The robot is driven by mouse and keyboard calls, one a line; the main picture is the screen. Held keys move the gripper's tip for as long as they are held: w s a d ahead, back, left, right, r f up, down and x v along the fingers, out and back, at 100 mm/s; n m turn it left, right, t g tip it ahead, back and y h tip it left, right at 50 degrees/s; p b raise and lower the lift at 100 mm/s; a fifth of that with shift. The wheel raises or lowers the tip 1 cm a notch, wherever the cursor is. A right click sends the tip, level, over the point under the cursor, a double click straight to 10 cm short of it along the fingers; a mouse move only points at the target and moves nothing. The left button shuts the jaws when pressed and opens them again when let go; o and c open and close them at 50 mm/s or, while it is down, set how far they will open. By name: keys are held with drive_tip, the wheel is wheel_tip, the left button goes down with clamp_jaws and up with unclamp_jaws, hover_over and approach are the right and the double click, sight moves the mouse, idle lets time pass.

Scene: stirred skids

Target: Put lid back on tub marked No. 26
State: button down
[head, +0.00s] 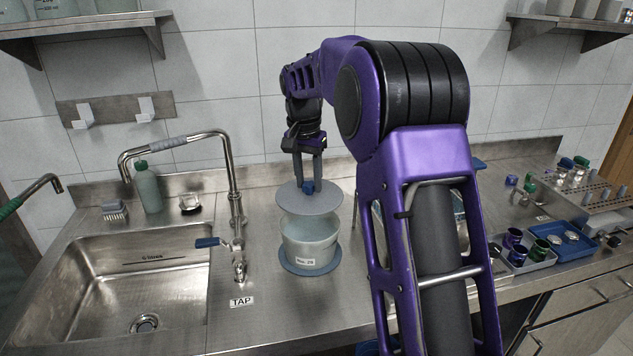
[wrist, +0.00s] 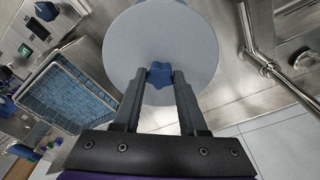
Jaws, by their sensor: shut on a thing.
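My gripper (head: 308,168) is shut on the blue knob of a round grey lid (head: 309,203). In the wrist view my gripper (wrist: 160,75) has its two fingers on either side of the knob, and the lid (wrist: 150,35) fills the upper middle. In the head view the lid is held roughly level above the tub marked No. 26 (head: 311,245), apart from it. The tub is pale, open at the top and upright on a round blue mat (head: 290,265). The lid covers part of the view of the tub's far rim and hides the tub in the wrist view.
A blue tray (head: 572,249) and a rack (head: 590,190) with small jars are at the right. A blue-lined basket (wrist: 75,88) shows in the wrist view.

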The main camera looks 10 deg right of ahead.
sight(308, 197)
wheel_tip(308, 197, down, 4)
drive_tip(key=b, duration=0.3)
drive_tip(key=shift+b, duration=0.3)
drive_tip(key=shift+f+b, duration=0.35)
drive_tip(key=shift+f, duration=0.6)
drive_tip(key=shift+p, duration=0.4)
drive_tip(key=shift+f, duration=0.85)
idle(2.5)
unclamp_jaws()
idle(0.5)
drive_tip(key=shift+r+p, duration=0.1)
drive_tip(key=shift+p, duration=0.2)
